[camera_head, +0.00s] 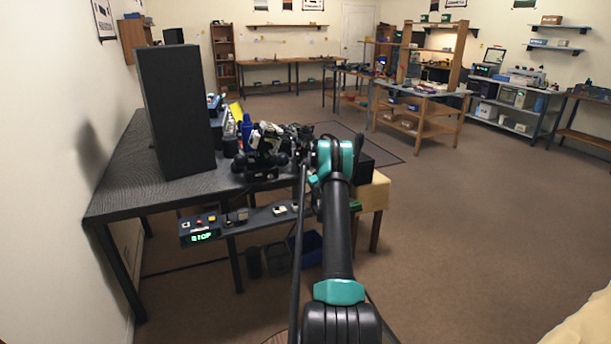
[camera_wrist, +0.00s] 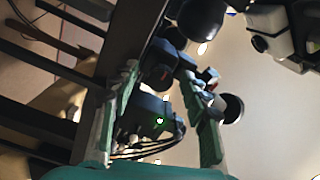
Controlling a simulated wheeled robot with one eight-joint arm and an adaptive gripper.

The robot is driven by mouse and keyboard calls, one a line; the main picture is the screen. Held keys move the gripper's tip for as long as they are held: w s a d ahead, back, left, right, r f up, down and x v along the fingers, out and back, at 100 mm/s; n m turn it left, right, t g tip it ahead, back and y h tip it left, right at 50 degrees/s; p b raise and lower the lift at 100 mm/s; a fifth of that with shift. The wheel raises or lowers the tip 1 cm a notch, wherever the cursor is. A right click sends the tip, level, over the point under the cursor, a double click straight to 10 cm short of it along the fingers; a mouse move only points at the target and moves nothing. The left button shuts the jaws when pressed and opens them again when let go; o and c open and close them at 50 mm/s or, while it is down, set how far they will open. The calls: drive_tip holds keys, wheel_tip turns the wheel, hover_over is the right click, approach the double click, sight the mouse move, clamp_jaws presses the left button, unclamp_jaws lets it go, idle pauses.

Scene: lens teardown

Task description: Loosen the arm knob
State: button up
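A dark apparatus (camera_head: 265,150) with several rounded black parts stands on the bench, just left of my gripper in the head view. In the wrist view my gripper (camera_wrist: 162,80) has its two green fingers apart, one on each side of a dark jointed part (camera_wrist: 162,76). I cannot tell whether that part is the arm knob, or whether either finger touches it. A round black knob-like part (camera_wrist: 232,108) lies just right of the right finger. A larger black rounded part (camera_wrist: 201,18) is beyond the fingertips. My teal wrist hides part of the bench in the head view.
A tall black box (camera_head: 176,110) stands on the dark bench (camera_head: 120,190) at left. Cables (camera_wrist: 150,147) run near the fingers. Open floor (camera_head: 460,240) lies to the right.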

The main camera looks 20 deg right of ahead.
drive_tip(key=s, duration=1.2)
drive_tip(key=shift+d, duration=0.2)
drive_tip(key=s+a+r+n+g+y, duration=0.25)
drive_tip(key=a+r, duration=0.25)
drive_tip(key=a, duration=0.3)
drive_tip(key=s+a+r+n+g+y, duration=0.1)
drive_tip(key=s+a+r+n, duration=0.2)
drive_tip(key=a+r, duration=0.35)
drive_tip(key=s+a+r+n+g, duration=0.1)
drive_tip(key=s+a+n+g, duration=0.3)
drive_tip(key=s+a, duration=0.85)
drive_tip(key=s+a+f+n+g+h, duration=0.1)
drive_tip(key=s+f+n+g+h, duration=0.1)
drive_tip(key=s, duration=1.5)
drive_tip(key=s+a+f+n+g+h, duration=0.1)
drive_tip(key=s+f+n+g+h, duration=0.1)
drive_tip(key=s, duration=1.5)
wheel_tip(320, 180, down, 2)
drive_tip(key=shift+n+g, duration=0.45)
drive_tip(key=shift+g, duration=0.7)
